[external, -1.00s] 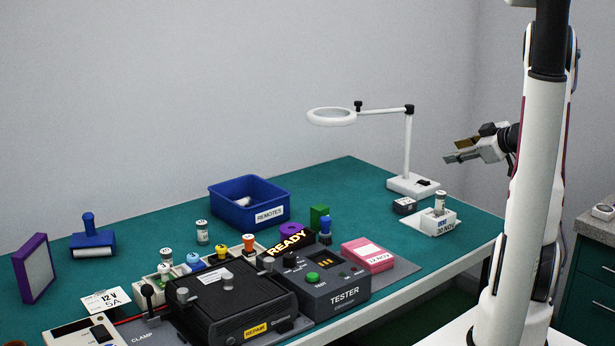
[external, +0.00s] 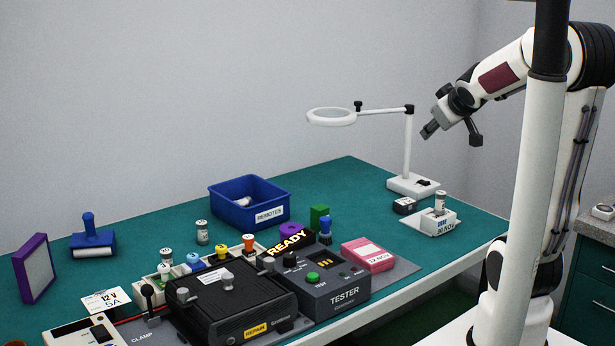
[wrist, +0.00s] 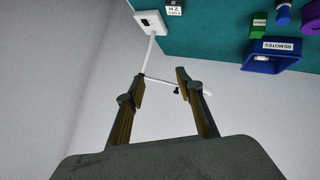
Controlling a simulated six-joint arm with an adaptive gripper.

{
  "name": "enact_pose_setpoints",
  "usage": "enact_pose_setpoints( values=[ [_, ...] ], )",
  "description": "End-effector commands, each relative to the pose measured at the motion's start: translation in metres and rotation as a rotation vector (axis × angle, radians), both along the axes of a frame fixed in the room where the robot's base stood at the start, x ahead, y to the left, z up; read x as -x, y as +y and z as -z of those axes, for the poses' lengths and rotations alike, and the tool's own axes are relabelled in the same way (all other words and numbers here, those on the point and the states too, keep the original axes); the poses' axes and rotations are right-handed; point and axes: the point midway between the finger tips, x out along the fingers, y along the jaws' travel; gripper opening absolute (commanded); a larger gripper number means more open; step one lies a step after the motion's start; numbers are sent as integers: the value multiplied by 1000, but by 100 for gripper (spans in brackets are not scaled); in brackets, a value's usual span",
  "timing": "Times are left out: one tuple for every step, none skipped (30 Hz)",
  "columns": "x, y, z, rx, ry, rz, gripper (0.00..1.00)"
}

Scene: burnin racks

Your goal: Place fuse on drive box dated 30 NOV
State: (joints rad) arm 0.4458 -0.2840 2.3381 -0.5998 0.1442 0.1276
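A small white cylinder with a pale cap, likely a fuse (external: 440,200), stands upright on a white box (external: 438,222) whose front label reads 30 NOV, at the right end of the bench. Several more with coloured tops stand in a pale rack (external: 148,284) behind the black unit. My gripper (external: 429,130) hangs high above the bench's right side, near the magnifier lamp. In the wrist view my gripper (wrist: 160,88) has its fingers wide apart with nothing between them.
The magnifier lamp (external: 407,150) stands close to my gripper. A small dark box (external: 404,206) is beside the white one. The REMOTES bin (external: 262,213), TESTER (external: 330,292), black REPAIR unit (external: 225,305) and pink NOV-dated box (external: 367,256) crowd the front. The back middle is clear.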

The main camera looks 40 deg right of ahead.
Motion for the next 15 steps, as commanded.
enact_pose_setpoints(
  values=[
    [8, 15, -1, -20, 9, 0, 36],
    [14, 22, 1, -35, 18, 5, 36],
    [21, 33, 2, -56, 29, 9, 36],
    [27, 41, 3, -73, 39, 11, 36],
    [33, 49, 6, -90, 50, 12, 36],
    [41, 60, 8, -113, 64, 12, 36],
    [48, 68, 10, -131, 75, 12, 36],
    [54, 77, 13, -149, 87, 10, 36],
    [63, 88, 16, -174, 104, 6, 36],
    [70, 97, 19, -193, 117, 3, 36],
    [77, 106, 21, -212, 131, -3, 36],
    [87, 118, 25, -238, 150, -11, 36],
    [95, 126, 28, -258, 165, -16, 36],
    [103, 136, 31, -278, 181, -25, 36],
    [113, 147, 35, -304, 202, -36, 36]
  ],
)
